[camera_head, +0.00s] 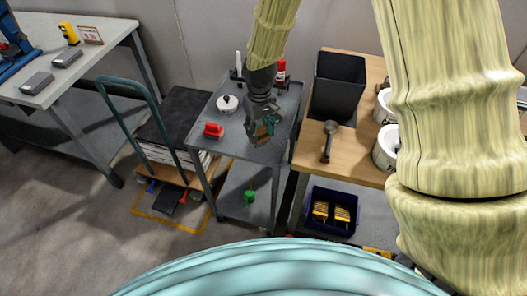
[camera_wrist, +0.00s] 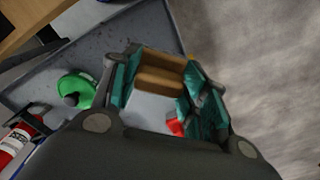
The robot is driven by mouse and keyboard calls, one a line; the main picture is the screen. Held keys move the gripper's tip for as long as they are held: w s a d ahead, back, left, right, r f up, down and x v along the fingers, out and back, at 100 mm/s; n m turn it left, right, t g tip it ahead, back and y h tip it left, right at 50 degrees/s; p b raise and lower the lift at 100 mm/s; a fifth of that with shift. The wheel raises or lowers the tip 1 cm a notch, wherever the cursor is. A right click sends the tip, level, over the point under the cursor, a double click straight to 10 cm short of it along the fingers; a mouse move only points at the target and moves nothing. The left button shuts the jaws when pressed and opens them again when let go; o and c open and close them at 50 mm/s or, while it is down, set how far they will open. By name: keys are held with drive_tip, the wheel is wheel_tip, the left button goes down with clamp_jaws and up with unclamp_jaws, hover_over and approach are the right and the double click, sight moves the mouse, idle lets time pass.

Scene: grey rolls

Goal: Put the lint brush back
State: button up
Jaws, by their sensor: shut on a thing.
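My gripper (camera_head: 262,132) is over the grey cart's top (camera_head: 232,149), fingers pointing down. In the wrist view its teal-padded fingers (camera_wrist: 158,85) are shut on an orange-brown piece (camera_wrist: 160,76), taken to be part of the lint brush. The rest of it is hidden by the fingers. In the head view it shows only as a small orange-brown patch between the fingertips. I cannot tell whether it touches the cart top.
The cart also holds a white pot (camera_head: 227,104), a red item (camera_head: 213,130) and a red bottle (camera_head: 280,70). A green round item (camera_wrist: 74,89) shows in the wrist view. To the right, a wooden table (camera_head: 356,150) carries a black bin (camera_head: 338,85) and a dark-handled tool (camera_head: 329,141).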

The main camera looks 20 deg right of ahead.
sight(261, 136)
drive_tip(key=w+r+n+b, duration=0.1)
drive_tip(key=b, duration=0.1)
drive_tip(key=w+d+r+n+b, duration=0.1)
drive_tip(key=n+b, duration=0.1)
drive_tip(key=b, duration=0.1)
drive_tip(key=shift+w+r, duration=0.1)
drive_tip(key=shift+w, duration=0.3)
drive_tip(key=shift+n, duration=0.4)
drive_tip(key=shift+w+d+f, duration=0.1)
drive_tip(key=shift+w+f, duration=0.05)
drive_tip(key=shift+f, duration=4.2)
drive_tip(key=o, duration=1)
drive_tip(key=shift+f, duration=0.1)
wheel_tip(261, 136, up, 12)
drive_tip(key=shift+r+b, duration=0.1)
drive_tip(key=shift+b, duration=0.35)
